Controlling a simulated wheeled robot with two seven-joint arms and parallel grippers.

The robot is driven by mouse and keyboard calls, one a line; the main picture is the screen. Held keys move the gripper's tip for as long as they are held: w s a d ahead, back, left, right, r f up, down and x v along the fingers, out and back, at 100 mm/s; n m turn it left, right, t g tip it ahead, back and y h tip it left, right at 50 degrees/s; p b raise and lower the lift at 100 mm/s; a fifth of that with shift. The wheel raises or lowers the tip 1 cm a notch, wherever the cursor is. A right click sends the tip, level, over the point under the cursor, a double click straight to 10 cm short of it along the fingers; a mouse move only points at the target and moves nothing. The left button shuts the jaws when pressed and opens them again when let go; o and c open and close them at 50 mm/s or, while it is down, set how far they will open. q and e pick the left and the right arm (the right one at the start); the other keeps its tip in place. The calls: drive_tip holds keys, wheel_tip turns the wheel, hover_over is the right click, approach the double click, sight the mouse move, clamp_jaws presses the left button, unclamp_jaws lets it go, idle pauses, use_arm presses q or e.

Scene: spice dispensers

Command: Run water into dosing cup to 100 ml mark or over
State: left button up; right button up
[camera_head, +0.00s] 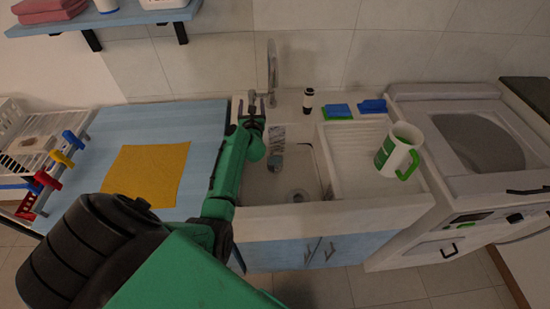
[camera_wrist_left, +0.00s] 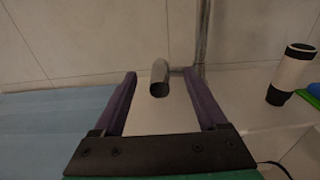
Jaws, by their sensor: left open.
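My left gripper (camera_head: 262,100) is open at the back of the sink (camera_head: 300,165), by the base of the tap (camera_head: 272,65). In the left wrist view its purple fingers (camera_wrist_left: 160,88) stand either side of a short metal tap lever (camera_wrist_left: 159,78), with gaps on both sides. The tap's upright pipe (camera_wrist_left: 203,40) rises just to the right. A small clear-looking object with printed marks (camera_head: 277,134), perhaps the dosing cup, is in the sink beside my wrist. Its fill level cannot be told. My right gripper is not in view.
A white mug-like jug with a green handle (camera_head: 398,152) stands on the drainboard (camera_head: 350,160). A black-and-white bottle (camera_head: 308,100) and blue-and-green sponges (camera_head: 338,111) are behind the sink. A yellow mat (camera_head: 148,174) lies on the blue counter (camera_head: 205,140) at left.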

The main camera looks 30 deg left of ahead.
use_arm(q)
drive_tip(key=p+v, duration=0.2)
drive_tip(key=v, duration=0.4)
drive_tip(key=shift+s, duration=0.2)
drive_tip(key=shift+d, duration=0.15)
